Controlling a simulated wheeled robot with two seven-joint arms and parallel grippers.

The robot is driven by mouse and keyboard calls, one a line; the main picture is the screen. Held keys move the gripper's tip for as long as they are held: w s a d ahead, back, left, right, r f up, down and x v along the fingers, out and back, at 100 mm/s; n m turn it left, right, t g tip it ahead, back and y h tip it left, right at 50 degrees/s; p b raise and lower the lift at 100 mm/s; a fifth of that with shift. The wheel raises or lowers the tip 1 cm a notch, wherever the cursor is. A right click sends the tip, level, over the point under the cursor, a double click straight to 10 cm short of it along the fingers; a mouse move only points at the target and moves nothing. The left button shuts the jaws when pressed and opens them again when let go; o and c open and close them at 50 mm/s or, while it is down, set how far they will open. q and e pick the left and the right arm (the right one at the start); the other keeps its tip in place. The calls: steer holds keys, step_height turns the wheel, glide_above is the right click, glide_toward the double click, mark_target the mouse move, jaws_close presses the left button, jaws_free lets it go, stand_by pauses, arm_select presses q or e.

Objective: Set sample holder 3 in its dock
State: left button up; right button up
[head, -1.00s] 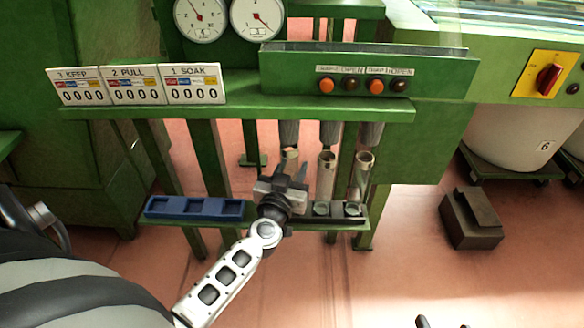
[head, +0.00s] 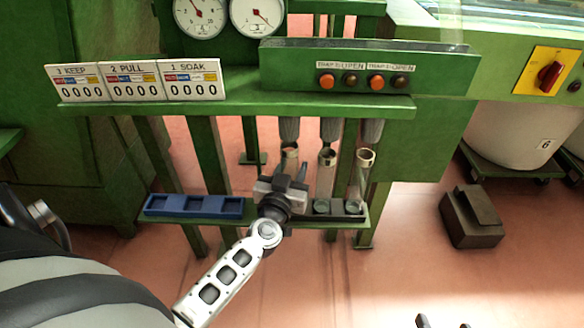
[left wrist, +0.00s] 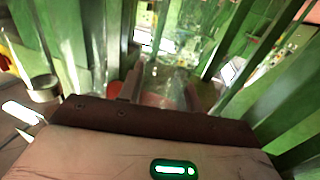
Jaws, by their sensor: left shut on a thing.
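My left gripper (head: 281,182) is shut on a clear tube-like sample holder (head: 290,158) with a metallic rim, upright at the left of a row of three. The wrist view shows the clear holder (left wrist: 160,84) between the two fingers. The other two holders, a middle one (head: 326,178) and a right one (head: 363,180), stand upright in a black dock (head: 338,217) on the low green shelf. My gripper hides the held holder's lower end and the dock's left part, so I cannot tell whether it is seated. No holder number is readable. My right gripper (head: 442,323) barely shows, its two tips apart.
A blue tray (head: 194,214) with empty compartments lies left on the shelf. Grey nozzles (head: 330,130) hang above the holders. A green ledge above carries counters (head: 134,82) and a button panel (head: 368,82). A dark block (head: 472,217) sits on the floor at right.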

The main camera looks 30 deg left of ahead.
arm_select(q)
steer(key=shift+f+b, duration=0.3)
steer(key=shift+f, duration=0.25)
arm_select(e)
steer(key=shift+f, duration=0.3)
stand_by(0.4)
arm_select(q)
steer(key=shift+f+b, duration=0.35)
steer(key=shift+f, duration=0.05)
arm_select(e)
steer(key=shift+w, duration=0.1)
arm_select(q)
steer(key=o, duration=1.1)
steer(key=shift+c, duration=0.2)
arm_select(e)
steer(key=shift+r, duration=0.1)
arm_select(q)
steer(key=p+v, duration=0.1)
steer(key=v, duration=0.6)
steer(key=shift+s+d+p, duration=0.1)
steer(key=shift+s+p, duration=0.15)
steer(key=shift+p, duration=0.1)
arm_select(e)
steer(key=shift+r, duration=0.1)
